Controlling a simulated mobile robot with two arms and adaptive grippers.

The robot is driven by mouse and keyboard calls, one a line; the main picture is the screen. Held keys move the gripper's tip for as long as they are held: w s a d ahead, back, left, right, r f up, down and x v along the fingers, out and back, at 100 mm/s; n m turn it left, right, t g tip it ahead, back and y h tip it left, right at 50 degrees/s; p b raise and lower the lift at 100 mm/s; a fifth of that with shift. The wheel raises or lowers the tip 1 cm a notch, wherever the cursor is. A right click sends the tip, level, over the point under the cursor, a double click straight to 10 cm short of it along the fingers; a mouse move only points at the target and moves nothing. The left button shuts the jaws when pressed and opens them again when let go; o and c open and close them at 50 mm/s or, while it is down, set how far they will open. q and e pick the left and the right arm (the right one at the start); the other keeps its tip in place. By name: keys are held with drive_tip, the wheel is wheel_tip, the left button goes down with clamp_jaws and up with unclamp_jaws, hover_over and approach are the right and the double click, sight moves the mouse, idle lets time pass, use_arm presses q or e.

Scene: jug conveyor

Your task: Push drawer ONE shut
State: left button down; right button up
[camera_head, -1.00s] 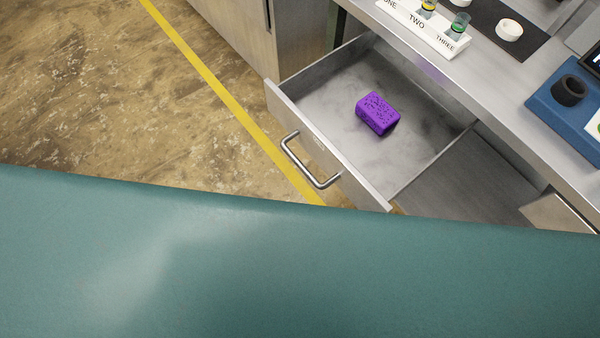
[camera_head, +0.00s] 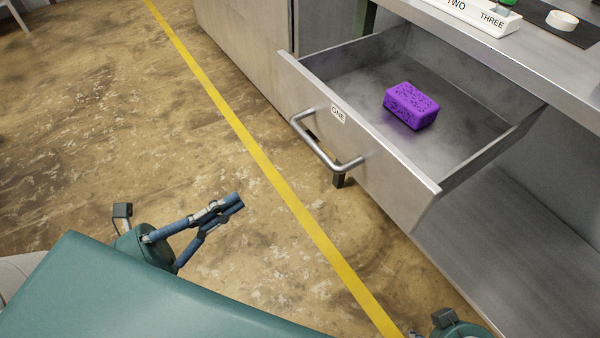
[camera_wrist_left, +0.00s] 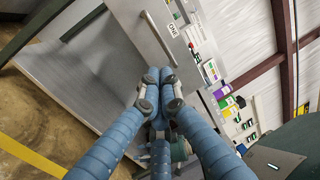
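Drawer ONE (camera_head: 375,150) is pulled out from the steel bench, with its ONE label and bar handle (camera_head: 320,148) on the front. A purple speckled block (camera_head: 411,106) lies inside it. My left gripper (camera_head: 238,201) is over the floor, left of and apart from the drawer front, with its fingers together and nothing seen between them. In the left wrist view, my left gripper (camera_wrist_left: 160,75) has its fingertips close together, and the ONE label (camera_wrist_left: 173,30) shows beyond them. Only a part of my right arm shows at the bottom edge; its fingers are hidden.
The bench top (camera_head: 520,55) carries a white labelled rack (camera_head: 470,14) and a white ring (camera_head: 562,20) on a dark mat. A lower shelf (camera_head: 500,235) lies below the drawer. The floor with a yellow line (camera_head: 262,160) is clear in front of the drawer.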

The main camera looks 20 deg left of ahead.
sight(312, 148)
use_arm(q)
drive_tip(key=p+x, duration=0.1)
drive_tip(key=x, duration=1.2)
drive_tip(key=shift+w+r, duration=0.1)
drive_tip(key=shift+r, duration=0.05)
drive_tip(key=shift+w+d, duration=0.15)
drive_tip(key=shift+w, duration=0.1)
